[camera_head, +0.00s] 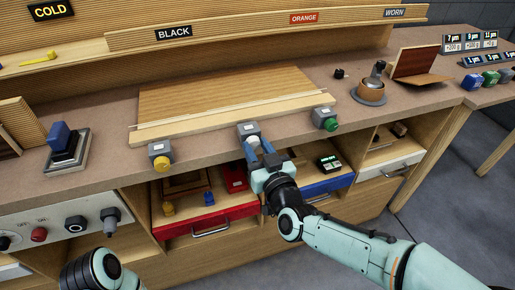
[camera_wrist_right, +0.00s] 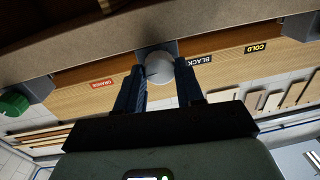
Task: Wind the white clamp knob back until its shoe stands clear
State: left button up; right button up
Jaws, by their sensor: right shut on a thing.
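The white clamp knob (camera_wrist_right: 160,67) is a round pale knob under the middle clamp block, seen in the right wrist view. My right gripper (camera_wrist_right: 158,78) has its two blue fingers on either side of it and is shut on it. In the head view my right gripper (camera_head: 259,147) reaches up to the grey middle clamp (camera_head: 247,130) at the bench's front edge, and its fingers mostly hide the knob. The clamp's shoe cannot be made out. My left gripper is out of view.
A yellow-knobbed clamp (camera_head: 160,153) stands to the left and a green-knobbed clamp (camera_head: 326,119) to the right along the wooden bar (camera_head: 190,124). Below, an open red drawer (camera_head: 209,221) and a blue drawer (camera_head: 328,186) jut out near my right arm.

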jog(key=shift+r+n+p, duration=0.15)
jog(key=shift+n+p, duration=0.3)
jog(key=shift+n, duration=0.15)
jog(key=shift+n+p, duration=0.5)
jog(key=shift+n, duration=0.2)
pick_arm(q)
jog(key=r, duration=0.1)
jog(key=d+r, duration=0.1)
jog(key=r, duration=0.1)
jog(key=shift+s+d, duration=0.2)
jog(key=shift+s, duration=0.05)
pick_arm(e)
jog(key=o, duration=1)
jog(key=shift+o, duration=0.2)
